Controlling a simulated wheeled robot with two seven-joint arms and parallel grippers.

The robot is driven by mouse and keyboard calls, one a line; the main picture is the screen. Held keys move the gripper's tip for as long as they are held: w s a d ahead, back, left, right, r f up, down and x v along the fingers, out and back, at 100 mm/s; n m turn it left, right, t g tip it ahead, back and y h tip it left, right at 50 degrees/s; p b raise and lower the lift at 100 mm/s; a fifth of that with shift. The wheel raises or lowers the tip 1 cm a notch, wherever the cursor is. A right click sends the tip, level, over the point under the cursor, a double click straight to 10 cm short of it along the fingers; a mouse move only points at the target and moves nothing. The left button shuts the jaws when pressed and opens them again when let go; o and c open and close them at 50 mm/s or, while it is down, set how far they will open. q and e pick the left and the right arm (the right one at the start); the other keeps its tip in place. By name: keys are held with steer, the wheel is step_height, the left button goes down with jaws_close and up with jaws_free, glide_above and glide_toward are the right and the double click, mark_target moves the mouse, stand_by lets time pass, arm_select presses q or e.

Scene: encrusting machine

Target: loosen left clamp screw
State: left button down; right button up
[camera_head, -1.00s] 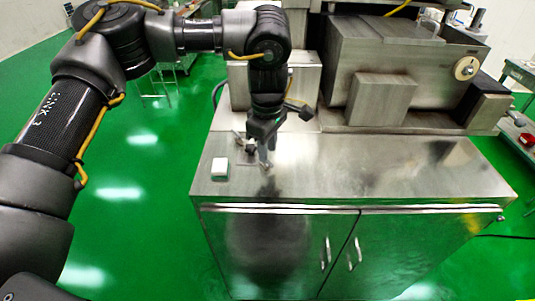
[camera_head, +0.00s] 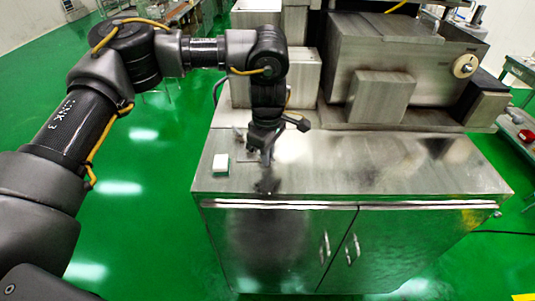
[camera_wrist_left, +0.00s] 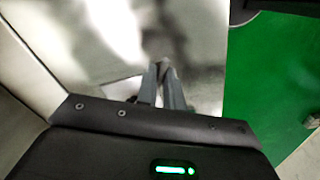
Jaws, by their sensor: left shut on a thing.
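My left gripper (camera_head: 266,163) points down just above the steel cabinet top, near its left front part. In the left wrist view its two grey fingers (camera_wrist_left: 163,70) come together at the tips. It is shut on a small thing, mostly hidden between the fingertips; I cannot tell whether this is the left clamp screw. I cannot clearly make out the clamp screw elsewhere. My right gripper is not in view.
A small white block (camera_head: 221,164) lies left of the gripper on the steel cabinet top (camera_head: 380,175). The large steel machine housing (camera_head: 395,60) and a smaller steel box (camera_head: 381,97) stand behind to the right. The cabinet top right of the gripper is clear.

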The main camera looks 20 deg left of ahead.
arm_select(q)
steer(key=shift+n, duration=0.4)
steer(key=n, duration=1.3)
steer(key=shift+p, duration=0.4)
steer(key=shift+w+n, duration=0.1)
steer(key=shift+n, duration=1.9)
steer(key=c, duration=1.5)
jaws_free()
steer(key=shift+c, duration=0.2)
